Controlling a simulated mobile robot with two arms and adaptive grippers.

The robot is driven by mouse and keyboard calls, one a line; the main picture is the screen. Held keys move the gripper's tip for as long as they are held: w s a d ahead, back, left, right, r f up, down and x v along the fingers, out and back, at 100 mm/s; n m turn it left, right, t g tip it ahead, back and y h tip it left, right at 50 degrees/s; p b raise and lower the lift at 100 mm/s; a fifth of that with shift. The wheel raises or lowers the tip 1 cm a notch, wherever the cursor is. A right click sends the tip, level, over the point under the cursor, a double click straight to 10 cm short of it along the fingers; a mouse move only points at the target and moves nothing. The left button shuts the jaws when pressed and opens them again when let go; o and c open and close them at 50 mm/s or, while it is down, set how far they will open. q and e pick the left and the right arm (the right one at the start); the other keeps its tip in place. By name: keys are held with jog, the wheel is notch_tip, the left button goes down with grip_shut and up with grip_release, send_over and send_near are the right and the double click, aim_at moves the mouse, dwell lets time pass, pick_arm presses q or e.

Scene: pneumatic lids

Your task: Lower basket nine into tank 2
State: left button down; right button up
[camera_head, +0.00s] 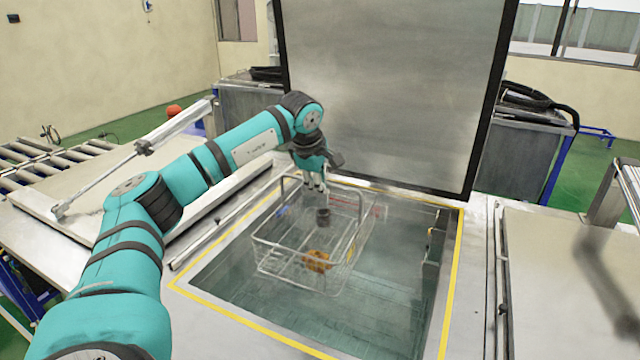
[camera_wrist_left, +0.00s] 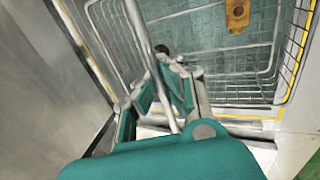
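A wire basket (camera_head: 343,268) hangs at the opening of the middle tank (camera_head: 400,310), which has a yellow border. Its number cannot be read. It holds an orange-brown part (camera_head: 317,262) and a dark cylinder (camera_head: 323,217); the orange-brown part also shows in the left wrist view (camera_wrist_left: 237,14). How deep the basket sits in the tank is hard to tell. My left gripper (camera_head: 317,186) is at the top of the basket's handle. In the left wrist view the handle bar runs between the fingers of my left gripper (camera_wrist_left: 168,75), which are closed around it. My right gripper is out of view.
The middle tank's large grey lid (camera_head: 390,90) stands upright behind the opening. Flat closed lids lie to the left (camera_head: 75,205) and right (camera_head: 570,280). A roller conveyor (camera_head: 30,160) is at far left. Open space remains in the tank right of the basket.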

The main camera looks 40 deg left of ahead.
pick_arm(q)
jog(key=shift+w+r, duration=0.1)
jog(key=shift+f+p, duration=0.85)
jog(key=shift+f, duration=0.15)
jog(key=b, duration=0.3)
send_over(322, 242)
jog(key=s, duration=0.1)
jog(key=shift+d+f, duration=0.2)
jog(key=shift+f, duration=4.15)
jog(key=shift+f+b, duration=2.2)
jog(key=shift+f, duration=0.8)
notch_tip(322, 242, down, 12)
jog(key=b, duration=0.8)
jog(key=shift+f, duration=0.15)
jog(key=shift+f+b, duration=0.5)
jog(key=c, duration=2)
grip_release()
jog(key=shift+c, duration=0.2)
